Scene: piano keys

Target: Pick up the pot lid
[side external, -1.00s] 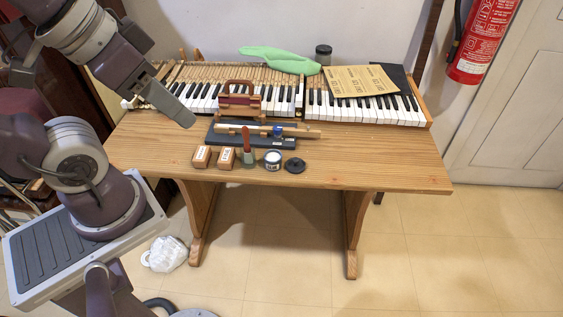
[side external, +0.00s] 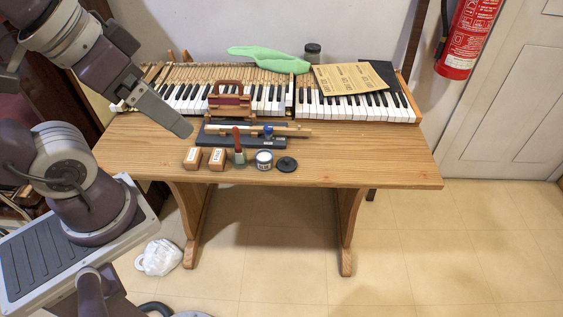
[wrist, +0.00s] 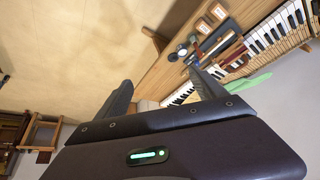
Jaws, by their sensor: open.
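The pot lid, a small dark round lid with a knob (side external: 287,164), lies on the wooden table near its front edge. It sits just right of a small jar with a pale top (side external: 264,160). In the wrist view the lid (wrist: 173,57) is a small dark spot beyond the fingers. My gripper (side external: 180,124) is above the left part of the table, left of the lid and apart from it. In the wrist view my gripper (wrist: 163,82) has its two fingers spread with nothing between them.
Two small wooden blocks (side external: 205,158) and a red-handled brush (side external: 238,148) stand left of the jar. A dark tray with tools (side external: 217,139) lies behind. Piano keys (side external: 360,108) span the back. The table's right part (side external: 370,160) is clear.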

